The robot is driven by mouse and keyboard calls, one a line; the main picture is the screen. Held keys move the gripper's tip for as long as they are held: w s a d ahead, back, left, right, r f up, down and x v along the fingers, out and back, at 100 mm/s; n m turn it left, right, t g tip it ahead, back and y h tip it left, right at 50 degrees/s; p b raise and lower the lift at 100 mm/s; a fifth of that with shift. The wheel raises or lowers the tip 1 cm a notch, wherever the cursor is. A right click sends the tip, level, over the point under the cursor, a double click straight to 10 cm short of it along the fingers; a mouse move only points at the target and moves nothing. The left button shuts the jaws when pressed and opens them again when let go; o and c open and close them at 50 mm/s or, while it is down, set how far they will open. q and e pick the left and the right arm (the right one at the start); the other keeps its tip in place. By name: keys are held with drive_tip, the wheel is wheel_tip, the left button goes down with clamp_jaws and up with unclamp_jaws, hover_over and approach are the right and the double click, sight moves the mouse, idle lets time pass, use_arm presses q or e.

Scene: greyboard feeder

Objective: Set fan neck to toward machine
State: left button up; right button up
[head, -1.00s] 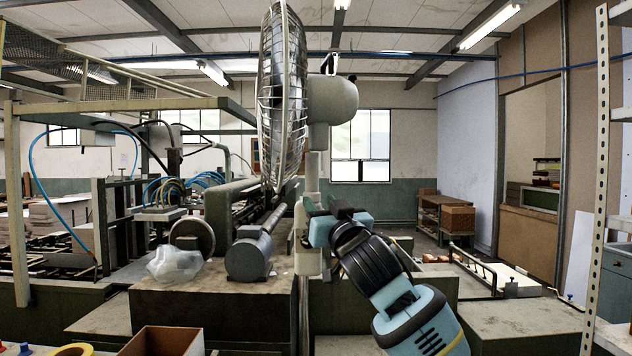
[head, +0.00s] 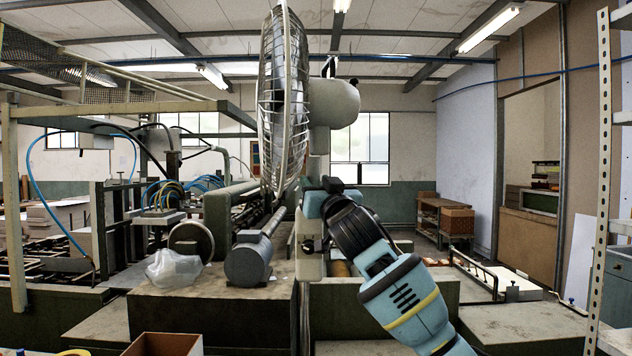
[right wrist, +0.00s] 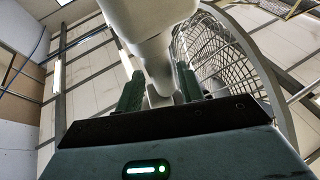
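The fan (head: 285,100) stands at the centre of the head view, its wire cage turned left, toward the machine (head: 235,215). Its pale motor housing (head: 335,103) is right of the cage, on an upright post. My right gripper (head: 308,215) is at the post below the housing and hides part of it. In the right wrist view, the two green fingers (right wrist: 160,92) stand apart with the pale neck (right wrist: 155,60) between them. Whether they press on it is not clear. The cage also shows there at right (right wrist: 215,55). My left gripper is not in view.
A grey motor (head: 248,262) and a clear plastic bag (head: 173,269) sit on the machine bed left of the post. An open brown box (head: 165,344) is at the bottom edge. A perforated metal upright (head: 602,170) stands at far right.

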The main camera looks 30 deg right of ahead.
drive_tip(key=shift+w+d+r, duration=0.1)
drive_tip(key=shift+w+r, duration=0.15)
drive_tip(key=shift+w, duration=0.4)
drive_tip(key=c, duration=0.7)
